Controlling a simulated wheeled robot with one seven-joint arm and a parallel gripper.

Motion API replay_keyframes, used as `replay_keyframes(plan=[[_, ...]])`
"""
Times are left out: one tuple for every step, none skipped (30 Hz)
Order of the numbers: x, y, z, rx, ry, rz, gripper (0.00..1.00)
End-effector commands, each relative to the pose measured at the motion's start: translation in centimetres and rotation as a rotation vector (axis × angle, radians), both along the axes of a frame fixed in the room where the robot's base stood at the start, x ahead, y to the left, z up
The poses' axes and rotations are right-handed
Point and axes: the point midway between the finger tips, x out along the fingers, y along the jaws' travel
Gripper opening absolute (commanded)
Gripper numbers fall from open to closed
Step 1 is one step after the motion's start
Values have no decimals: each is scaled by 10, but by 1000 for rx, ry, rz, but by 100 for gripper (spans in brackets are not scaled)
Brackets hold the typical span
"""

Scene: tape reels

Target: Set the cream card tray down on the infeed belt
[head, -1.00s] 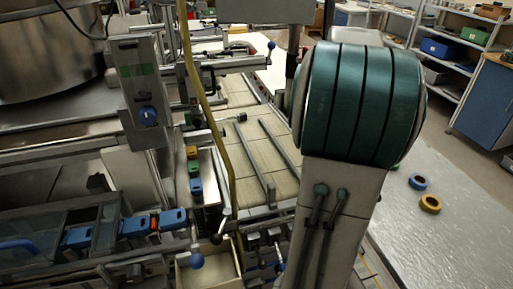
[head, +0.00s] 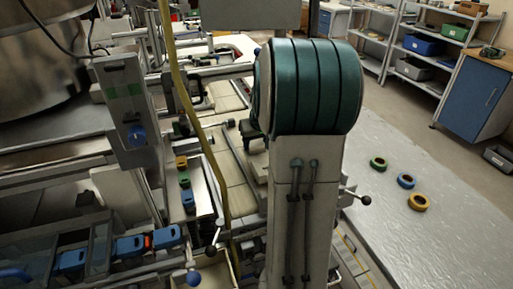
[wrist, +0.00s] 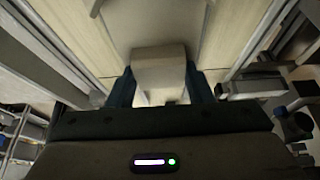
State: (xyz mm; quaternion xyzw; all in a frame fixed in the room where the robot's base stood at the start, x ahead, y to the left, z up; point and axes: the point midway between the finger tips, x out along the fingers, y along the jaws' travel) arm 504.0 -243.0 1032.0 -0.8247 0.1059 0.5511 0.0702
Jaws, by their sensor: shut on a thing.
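The cream card tray (wrist: 158,72) sits between my gripper's two dark teal fingers (wrist: 160,88) in the wrist view. Its pale flat part stretches away from the fingers, toward the top of that picture. My gripper is shut on its near end. The infeed belt (wrist: 235,40) shows as tan slats on both sides of the tray. In the head view the belt (head: 236,196) runs left of my arm, and a bit of my gripper (head: 251,130) shows over it. My arm hides most of the tray there. I cannot tell whether the tray touches the belt.
Metal rails flank the belt. A yellow hose (head: 196,130) hangs in front of its left side. Coloured blocks (head: 184,180) stand on a ledge to the left. A ball-ended lever (head: 364,200) is near my arm.

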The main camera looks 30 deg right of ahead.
Motion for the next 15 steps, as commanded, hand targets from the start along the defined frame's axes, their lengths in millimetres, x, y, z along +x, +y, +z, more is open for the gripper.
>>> replay_keyframes(plan=[[-1, 0, -9, 3, 4, -1, 19], [-1, 0, -13, 3, 4, -1, 19], [-1, 0, -19, 4, 4, -1, 19], [-1, 0, -22, 2, 3, -1, 19], [0, 0, -25, 2, 2, -1, 19], [0, 0, -27, 1, 2, 0, 19], [0, 0, -28, 1, 1, 0, 19], [0, 0, -29, 1, 0, 0, 19], [0, 0, -29, 0, 0, 0, 19], [0, 0, -29, 0, 0, 0, 19], [0, 0, -29, 0, 0, 0, 19], [0, 0, -29, 0, 0, 0, 19], [0, 0, -29, 0, 0, 0, 19], [0, 0, -29, 0, 0, 0, 19], [0, 0, -30, 0, 0, 0, 19]])
